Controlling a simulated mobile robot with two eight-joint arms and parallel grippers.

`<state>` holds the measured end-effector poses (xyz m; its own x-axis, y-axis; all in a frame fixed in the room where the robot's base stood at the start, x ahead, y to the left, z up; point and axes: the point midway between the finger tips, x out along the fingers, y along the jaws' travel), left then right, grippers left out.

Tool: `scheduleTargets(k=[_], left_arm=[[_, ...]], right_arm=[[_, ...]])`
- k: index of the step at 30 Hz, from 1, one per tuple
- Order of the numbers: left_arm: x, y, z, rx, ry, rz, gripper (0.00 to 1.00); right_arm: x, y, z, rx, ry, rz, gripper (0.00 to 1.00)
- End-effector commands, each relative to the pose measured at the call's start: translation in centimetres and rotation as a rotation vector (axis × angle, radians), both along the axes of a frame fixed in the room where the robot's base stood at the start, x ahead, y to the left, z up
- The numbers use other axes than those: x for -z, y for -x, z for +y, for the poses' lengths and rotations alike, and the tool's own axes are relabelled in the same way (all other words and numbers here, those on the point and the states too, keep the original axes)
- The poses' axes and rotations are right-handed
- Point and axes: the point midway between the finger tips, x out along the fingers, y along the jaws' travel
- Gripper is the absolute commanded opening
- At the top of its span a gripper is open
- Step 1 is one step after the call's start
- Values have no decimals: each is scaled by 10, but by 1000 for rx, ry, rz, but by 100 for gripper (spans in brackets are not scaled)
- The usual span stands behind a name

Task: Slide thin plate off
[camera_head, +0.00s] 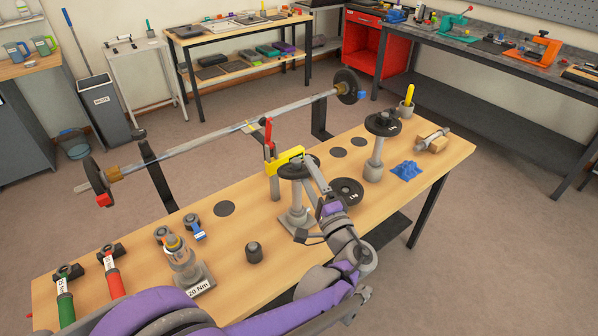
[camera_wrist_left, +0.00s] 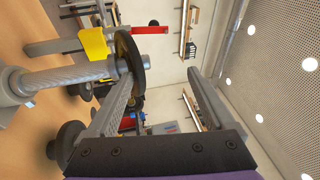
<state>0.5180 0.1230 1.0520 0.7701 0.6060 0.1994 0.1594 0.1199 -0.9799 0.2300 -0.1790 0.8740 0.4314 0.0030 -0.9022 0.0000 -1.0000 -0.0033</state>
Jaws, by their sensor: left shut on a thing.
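A thin dark plate (camera_head: 296,174) sits level near the top of a grey post stand (camera_head: 297,213) at the middle of the bench. In the left wrist view the plate (camera_wrist_left: 131,62) shows edge-on, by the tip of one finger. My right gripper is out of view.
A black plate (camera_head: 346,191) lies on the bench to the right, and another plate (camera_head: 382,123) tops a second stand. A dark knob (camera_head: 254,252) and a torque tool (camera_head: 180,257) stand to the left. A barbell (camera_head: 220,133) runs behind the bench.

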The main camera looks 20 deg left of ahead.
Motion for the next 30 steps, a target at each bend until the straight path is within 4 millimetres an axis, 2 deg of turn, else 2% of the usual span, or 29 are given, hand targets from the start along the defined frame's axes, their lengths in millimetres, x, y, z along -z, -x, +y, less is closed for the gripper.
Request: scheduleTargets(k=[1, 6, 7, 8, 9, 17, 30], left_arm=[[-14, -3, 4, -12, -32, -21, 0], [-14, -3, 4, -12, -31, -20, 0], [-14, -3, 4, -12, -32, -21, 92], [-14, -4, 4, -12, -31, -20, 97], [-14, -4, 4, -12, -32, -20, 100], [-10, 3, -3, -9, -29, -18, 100], [13, 67, -57, 2, -16, -9, 100]], right_arm=[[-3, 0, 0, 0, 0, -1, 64], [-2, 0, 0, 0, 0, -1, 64], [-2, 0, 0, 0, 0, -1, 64], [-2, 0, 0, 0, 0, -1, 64], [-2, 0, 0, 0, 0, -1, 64], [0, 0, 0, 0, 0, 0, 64], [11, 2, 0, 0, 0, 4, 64]])
